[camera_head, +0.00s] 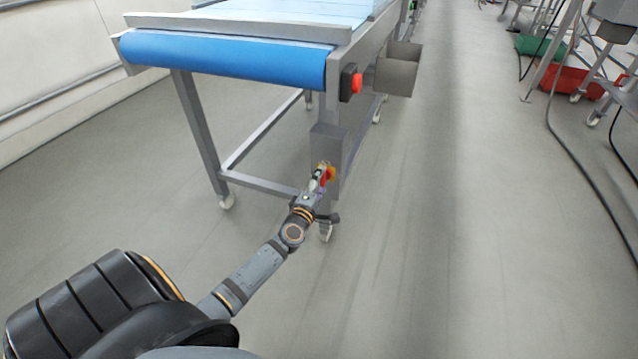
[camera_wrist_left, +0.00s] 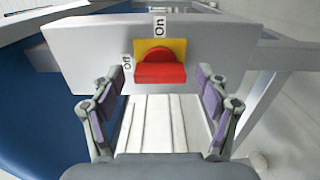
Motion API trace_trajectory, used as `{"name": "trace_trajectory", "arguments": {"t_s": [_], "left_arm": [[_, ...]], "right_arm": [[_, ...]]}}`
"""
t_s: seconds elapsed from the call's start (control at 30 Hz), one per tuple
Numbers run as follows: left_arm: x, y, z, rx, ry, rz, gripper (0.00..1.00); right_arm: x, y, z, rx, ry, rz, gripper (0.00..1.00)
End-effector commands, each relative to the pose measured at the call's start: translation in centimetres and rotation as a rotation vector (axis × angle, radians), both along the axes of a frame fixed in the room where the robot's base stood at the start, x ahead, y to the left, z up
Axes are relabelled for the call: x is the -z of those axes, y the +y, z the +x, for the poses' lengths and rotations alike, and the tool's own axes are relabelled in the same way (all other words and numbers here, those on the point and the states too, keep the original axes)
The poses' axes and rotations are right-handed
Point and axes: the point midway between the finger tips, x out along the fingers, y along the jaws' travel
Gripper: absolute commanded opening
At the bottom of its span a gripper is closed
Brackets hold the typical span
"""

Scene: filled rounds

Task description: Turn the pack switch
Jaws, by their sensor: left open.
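The pack switch is a red rotary knob (camera_wrist_left: 160,72) on a yellow plate (camera_wrist_left: 176,45), fixed to a grey box face (camera_wrist_left: 85,50). In the left wrist view its bar lies across the picture. An "On" label (camera_wrist_left: 159,26) is above the plate and an "Off" label (camera_wrist_left: 127,63) is to its left. In the head view the switch (camera_head: 330,174) is on the box at the conveyor's leg. My left gripper (camera_head: 319,184) is just in front of it. Its open fingers (camera_wrist_left: 158,95) are on either side of the knob, with no clear contact. My right gripper is not seen.
The conveyor (camera_head: 225,62) with a blue belt stands above and behind the switch. A red button (camera_head: 357,83) and a grey open bin (camera_head: 397,75) are on its right side. The floor to the right is clear, up to a dark cable (camera_head: 585,170).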

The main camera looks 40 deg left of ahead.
Motion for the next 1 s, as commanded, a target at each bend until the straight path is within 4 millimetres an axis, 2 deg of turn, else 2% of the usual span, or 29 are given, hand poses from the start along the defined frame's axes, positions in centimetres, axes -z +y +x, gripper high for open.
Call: {"name": "trace_trajectory", "arguments": {"t_s": [0.17,0.4,0.53,0.7,1.0], "left_arm": [[0.2,-0.6,-2.6,0.002,0.004,0.0,0.75],[0.2,-2.0,-8.3,0.001,0.005,0.001,0.75],[0.2,-2.5,-10.4,0.0,0.004,-0.001,0.75],[0.1,-2.8,-11.6,0.0,0.002,0.0,0.75],[0.1,-2.8,-11.6,0.0,0.001,0.0,0.75]], "right_arm": [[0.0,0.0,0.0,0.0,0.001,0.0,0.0],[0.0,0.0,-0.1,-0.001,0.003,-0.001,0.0],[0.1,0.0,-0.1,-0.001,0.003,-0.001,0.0],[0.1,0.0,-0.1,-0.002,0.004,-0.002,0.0],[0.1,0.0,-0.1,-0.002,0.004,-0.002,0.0]]}}
